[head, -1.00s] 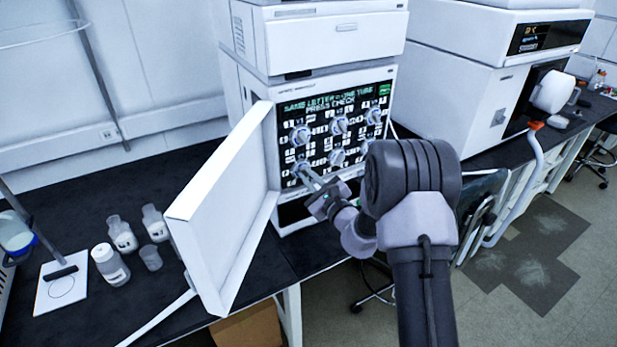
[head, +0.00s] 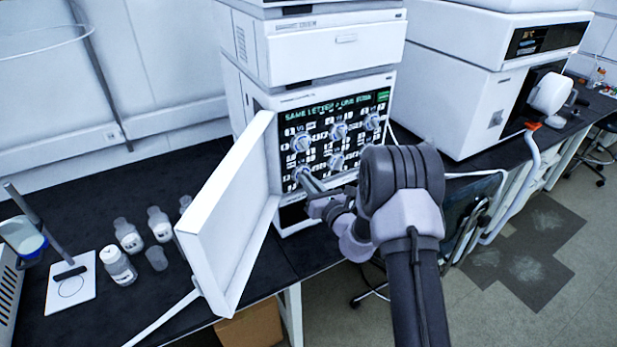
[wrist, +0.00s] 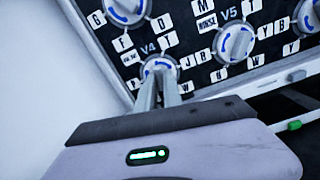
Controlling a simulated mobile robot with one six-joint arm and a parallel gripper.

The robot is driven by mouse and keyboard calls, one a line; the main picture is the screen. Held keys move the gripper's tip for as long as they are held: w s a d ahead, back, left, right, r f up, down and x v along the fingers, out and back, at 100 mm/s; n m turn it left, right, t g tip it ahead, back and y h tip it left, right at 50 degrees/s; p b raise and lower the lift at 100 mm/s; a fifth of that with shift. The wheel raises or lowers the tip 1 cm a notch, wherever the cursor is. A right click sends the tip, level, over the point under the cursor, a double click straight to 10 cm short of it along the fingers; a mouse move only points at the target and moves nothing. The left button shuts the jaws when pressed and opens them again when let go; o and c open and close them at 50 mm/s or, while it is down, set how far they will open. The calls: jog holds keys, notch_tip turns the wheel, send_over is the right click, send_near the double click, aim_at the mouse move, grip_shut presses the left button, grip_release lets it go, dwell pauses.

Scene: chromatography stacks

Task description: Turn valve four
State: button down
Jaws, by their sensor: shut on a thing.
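Valve four (wrist: 160,67) is a round white knob with blue marks below the label V4 in the wrist view. In the head view, valve four (head: 300,173) is the lower left knob on the black panel (head: 345,115) of the white instrument. My gripper (wrist: 158,85) is shut on this knob, one finger to each side, and the fingers hide its lower part. In the head view my gripper (head: 309,183) reaches the panel from the lower right. The letters around the knob are partly covered.
An open white door (head: 225,225) stands just left of the panel. Valve five (wrist: 235,43) is close by on the right. Several bottles (head: 128,235) stand on the dark bench at left. A second white instrument (head: 470,80) stands to the right.

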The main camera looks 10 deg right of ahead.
jog(key=shift+m+p, duration=1)
jog(key=shift+m, duration=0.9)
jog(key=c, duration=1.5)
grip_release()
jog(key=v, duration=1.7)
jog(key=shift+s+p, duration=0.2)
jog(key=shift+p, duration=0.15)
jog(key=shift+r, duration=0.1)
